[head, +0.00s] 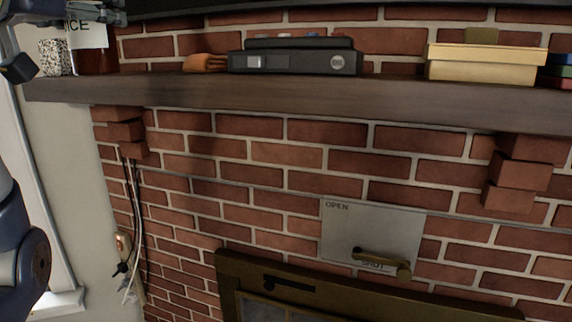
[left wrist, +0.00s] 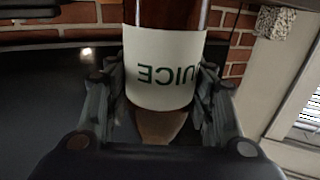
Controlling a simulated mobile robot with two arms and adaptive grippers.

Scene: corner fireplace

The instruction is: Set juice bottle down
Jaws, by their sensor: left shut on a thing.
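The juice bottle (head: 96,60), reddish brown with a white label, is at the left end of the wooden mantel shelf (head: 300,98) in the head view. Its top is cut off by the frame. My left gripper (head: 98,13) is at the upper left edge of the head view, at the bottle. In the left wrist view the gripper's fingers (left wrist: 160,85) are on both sides of the bottle (left wrist: 165,12), closed on it around the label. The bottle looks about upright. I cannot tell whether its base touches the shelf. My right gripper is not in view.
A speckled cup or pot (head: 55,57) stands left of the bottle. To its right are an orange item (head: 205,63), a black device (head: 295,60), a yellow box (head: 485,64) and stacked books (head: 560,70). The shelf's front strip looks clear.

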